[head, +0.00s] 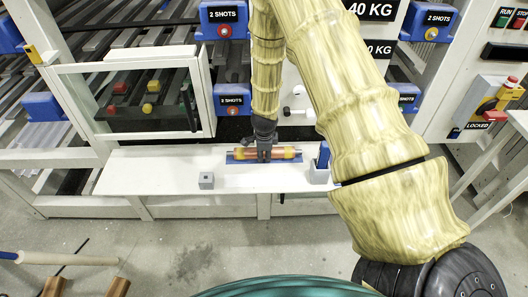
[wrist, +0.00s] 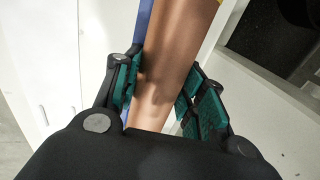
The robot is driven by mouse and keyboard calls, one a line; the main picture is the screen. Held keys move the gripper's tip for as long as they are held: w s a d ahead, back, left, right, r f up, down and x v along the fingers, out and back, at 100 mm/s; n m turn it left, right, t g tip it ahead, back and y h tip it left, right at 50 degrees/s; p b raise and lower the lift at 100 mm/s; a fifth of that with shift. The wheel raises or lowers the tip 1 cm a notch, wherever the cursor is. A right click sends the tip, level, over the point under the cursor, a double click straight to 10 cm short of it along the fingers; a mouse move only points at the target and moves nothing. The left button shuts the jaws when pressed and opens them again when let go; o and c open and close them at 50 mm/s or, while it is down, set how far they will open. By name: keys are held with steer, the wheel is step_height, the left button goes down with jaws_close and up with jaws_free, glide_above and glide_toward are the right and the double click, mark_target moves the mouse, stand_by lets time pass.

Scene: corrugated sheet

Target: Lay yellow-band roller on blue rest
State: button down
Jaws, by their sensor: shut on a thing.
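The yellow-band roller (head: 277,153) is a copper-brown cylinder with yellow near its ends, lying level left to right in the head view. My gripper (head: 264,158) comes down on its middle. In the wrist view the green-padded fingers (wrist: 165,95) are shut on the roller (wrist: 172,60), one on each side. The blue rest (head: 231,158) shows under and around the roller, and a blue strip of it shows beside the roller in the wrist view (wrist: 143,22). I cannot tell whether the roller touches the rest or hangs just above it.
The white shelf (head: 150,172) carries a small grey block (head: 206,180) to the left and a white holder with a blue piece (head: 320,168) close on the right. A white-framed window (head: 140,100) and blue "2 SHOTS" units (head: 232,98) stand behind.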

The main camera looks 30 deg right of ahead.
steer(key=c, duration=0.8)
jaws_free()
steer(key=shift+o, duration=0.2)
steer(key=shift+r, duration=0.1)
steer(key=v, duration=1.2)
steer(key=shift+d, duration=0.1)
